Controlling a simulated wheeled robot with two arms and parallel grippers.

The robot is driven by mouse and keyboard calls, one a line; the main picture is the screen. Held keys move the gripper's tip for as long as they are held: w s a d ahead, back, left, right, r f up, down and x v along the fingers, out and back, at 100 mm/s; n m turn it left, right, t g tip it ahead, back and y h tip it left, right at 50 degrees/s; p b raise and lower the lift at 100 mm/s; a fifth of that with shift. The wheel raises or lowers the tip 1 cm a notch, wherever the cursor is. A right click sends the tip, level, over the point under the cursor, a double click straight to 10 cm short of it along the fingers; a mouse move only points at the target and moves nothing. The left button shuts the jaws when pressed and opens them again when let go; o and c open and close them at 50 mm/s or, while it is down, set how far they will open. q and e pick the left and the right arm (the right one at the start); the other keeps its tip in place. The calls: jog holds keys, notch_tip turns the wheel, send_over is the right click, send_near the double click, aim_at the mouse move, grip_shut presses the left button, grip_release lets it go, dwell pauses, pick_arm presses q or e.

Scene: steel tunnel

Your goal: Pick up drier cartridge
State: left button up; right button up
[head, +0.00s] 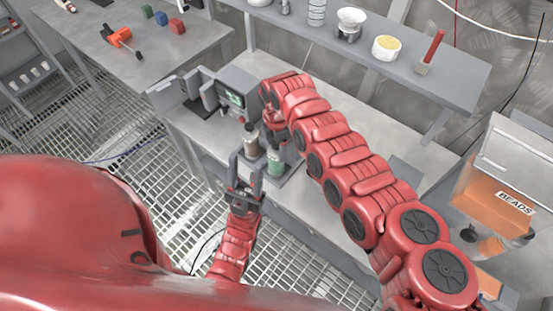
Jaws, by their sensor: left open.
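A small cartridge with a brownish body and dark top (251,140) stands upright on the workbench (313,200). A green cartridge (274,160) stands just right of it. I cannot tell which of them is the drier cartridge. My left gripper (246,162) is open and empty, its two fingers pointing up the picture toward the brownish cartridge. The green one is just right of the right finger. I cannot tell whether the fingers touch either. My right arm curves over the bench; its gripper (274,122) is small and partly hidden beside the cartridges, and its jaws are unclear.
A grey device with a screen (236,97) stands behind the cartridges. An orange box marked BEADS (495,205) is at right. A shelf (455,85) holds jars and a red-handled brush (431,52). Another table (165,62) holds an orange tool (120,37) and several small blocks.

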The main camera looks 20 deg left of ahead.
grip_shut()
jog(key=shift+r, duration=0.1)
